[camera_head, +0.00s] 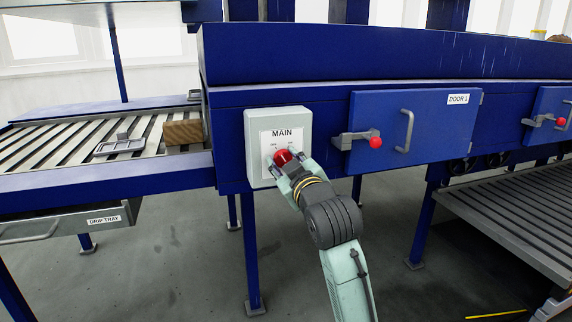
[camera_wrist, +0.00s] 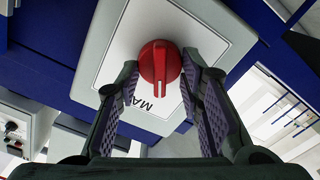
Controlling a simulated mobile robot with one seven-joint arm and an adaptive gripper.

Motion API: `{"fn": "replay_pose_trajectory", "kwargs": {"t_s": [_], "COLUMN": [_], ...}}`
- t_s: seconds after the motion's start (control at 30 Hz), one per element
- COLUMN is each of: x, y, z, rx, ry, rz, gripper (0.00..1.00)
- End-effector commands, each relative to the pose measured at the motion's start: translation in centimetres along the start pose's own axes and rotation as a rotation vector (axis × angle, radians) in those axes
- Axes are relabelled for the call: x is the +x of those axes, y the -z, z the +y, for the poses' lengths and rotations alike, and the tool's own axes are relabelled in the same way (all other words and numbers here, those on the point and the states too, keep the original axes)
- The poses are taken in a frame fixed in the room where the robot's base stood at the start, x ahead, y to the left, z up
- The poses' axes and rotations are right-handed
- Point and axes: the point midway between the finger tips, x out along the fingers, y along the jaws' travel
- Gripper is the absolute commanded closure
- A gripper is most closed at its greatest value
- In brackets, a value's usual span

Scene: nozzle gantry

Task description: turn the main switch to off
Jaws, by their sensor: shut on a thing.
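The main switch is a round red knob (camera_head: 283,158) with a raised grip bar, on a pale grey box (camera_head: 257,124) labelled MAIN. My gripper (camera_head: 289,167) is at the knob, with one finger on each side, and is shut on it. In the wrist view the red knob (camera_wrist: 160,62) sits between the two dark padded fingers, its bar running up and down in the picture. My fingers partly cover the small position marks on the white plate, so I cannot read the knob's setting.
Right of the box is a blue door (camera_head: 430,135) labelled DOOR 1, with a red-tipped latch (camera_head: 358,140) and a grey handle (camera_head: 405,131). The floor in front is open.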

Motion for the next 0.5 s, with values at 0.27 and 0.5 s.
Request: {"fn": "replay_pose_trajectory", "kwargs": {"t_s": [0.27, 0.5], "x": [0.02, 0.02], "y": [0.03, 0.02], "z": [0.00, 0.01], "rx": [-0.007, -0.007], "ry": [0.000, 0.000], "rz": [0.000, 0.000], "gripper": [0.94, 0.57]}}
